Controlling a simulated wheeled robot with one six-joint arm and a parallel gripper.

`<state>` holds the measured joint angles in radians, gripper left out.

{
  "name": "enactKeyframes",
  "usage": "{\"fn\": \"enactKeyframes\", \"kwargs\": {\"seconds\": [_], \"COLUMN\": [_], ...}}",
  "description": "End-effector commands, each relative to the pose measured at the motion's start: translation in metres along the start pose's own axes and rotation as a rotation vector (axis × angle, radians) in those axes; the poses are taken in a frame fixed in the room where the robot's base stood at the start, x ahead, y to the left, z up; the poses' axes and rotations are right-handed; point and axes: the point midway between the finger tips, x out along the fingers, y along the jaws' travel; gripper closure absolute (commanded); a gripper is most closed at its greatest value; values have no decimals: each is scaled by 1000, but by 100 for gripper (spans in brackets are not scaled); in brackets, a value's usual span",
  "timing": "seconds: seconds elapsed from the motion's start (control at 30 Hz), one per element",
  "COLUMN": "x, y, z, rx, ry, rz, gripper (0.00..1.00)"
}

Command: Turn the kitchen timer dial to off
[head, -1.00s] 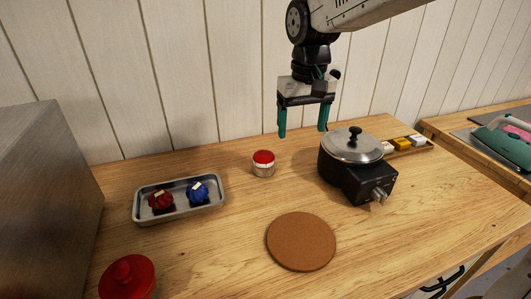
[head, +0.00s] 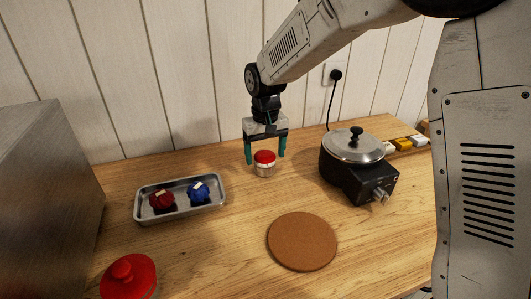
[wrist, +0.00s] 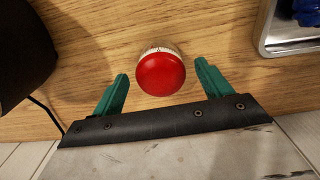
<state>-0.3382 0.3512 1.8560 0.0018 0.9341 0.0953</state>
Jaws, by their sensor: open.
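The kitchen timer (head: 264,162) is a small round piece with a red top dial and a pale, marked band below it. It stands upright on the wooden table near the back wall. It also shows in the wrist view (wrist: 160,73), seen from above. My gripper (head: 267,156) points down with its green fingers apart, one on each side of the timer at about dial height. In the wrist view my gripper (wrist: 162,82) is open, with a gap between each fingertip and the red dial. I cannot read the dial's setting.
A black cooker with a lidded pot (head: 352,150) stands to the right, its cord running to a wall socket. A metal tray (head: 180,212) with a red and a blue bundle lies left. A cork mat (head: 302,242) and red lid (head: 128,279) lie in front. Table (head: 235,215) between is clear.

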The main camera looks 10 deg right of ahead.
Motion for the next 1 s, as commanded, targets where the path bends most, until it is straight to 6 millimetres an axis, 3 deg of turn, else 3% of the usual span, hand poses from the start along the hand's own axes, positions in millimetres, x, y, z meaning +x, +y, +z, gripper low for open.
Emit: {"fn": "enactKeyframes", "kwargs": {"seconds": [0.3, 0.47, 0.67, 1.0], "x": [4, 3, 3, 4], "y": [0, 0, 0, 1], "z": [0, 0, 0, 0], "rx": [0, 0, -32, -260], "ry": [0, 0, 0, 0], "rz": [0, 0, 0, 2], "gripper": [23, 67, 68, 68]}}
